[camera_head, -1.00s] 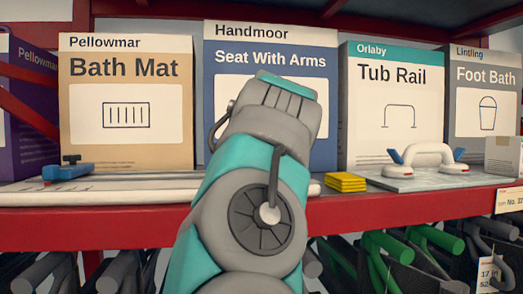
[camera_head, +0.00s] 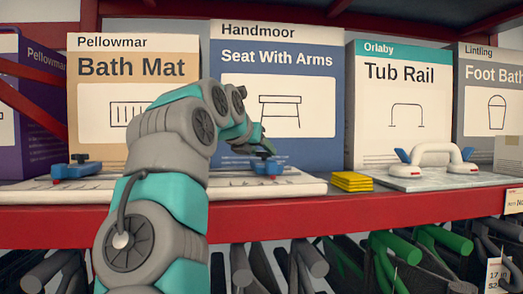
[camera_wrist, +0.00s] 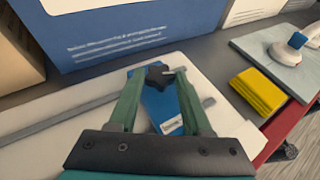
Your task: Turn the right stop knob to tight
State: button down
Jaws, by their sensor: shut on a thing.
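A white board (camera_head: 225,189) with a rail along it lies on the red shelf. The left blue stop (camera_head: 75,170) with its dark knob sits near the board's left end. The right blue stop (camera_head: 268,172) sits near the right end, and its body shows between my fingers in the wrist view (camera_wrist: 160,108). Its dark lobed knob (camera_wrist: 158,76) is between my fingertips. My gripper (camera_wrist: 160,79) is shut on that knob from above. In the head view my gripper (camera_head: 259,150) is small and partly hidden by my arm. I cannot read the knob's tightness.
Large boxes stand close behind the board, with the Seat With Arms box (camera_head: 320,110) nearest my gripper. A yellow stack (camera_head: 352,181) lies right of the board. Further right is a grey panel (camera_head: 455,181) with a white suction handle (camera_head: 430,155). Frames hang below the shelf.

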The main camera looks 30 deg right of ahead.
jog(key=shift+w+a+r+m+g+h, duration=0.15)
jog(key=shift+m+g+h, duration=0.35)
jog(key=shift+m+g, duration=0.35)
jog(key=shift+w+a+m+g+h, duration=0.15)
jog(key=shift+m+g+h, duration=0.35)
jog(key=shift+m+g, duration=0.3)
jog(key=shift+c, duration=1.7)
grip_release()
jog(key=shift+d, duration=0.1)
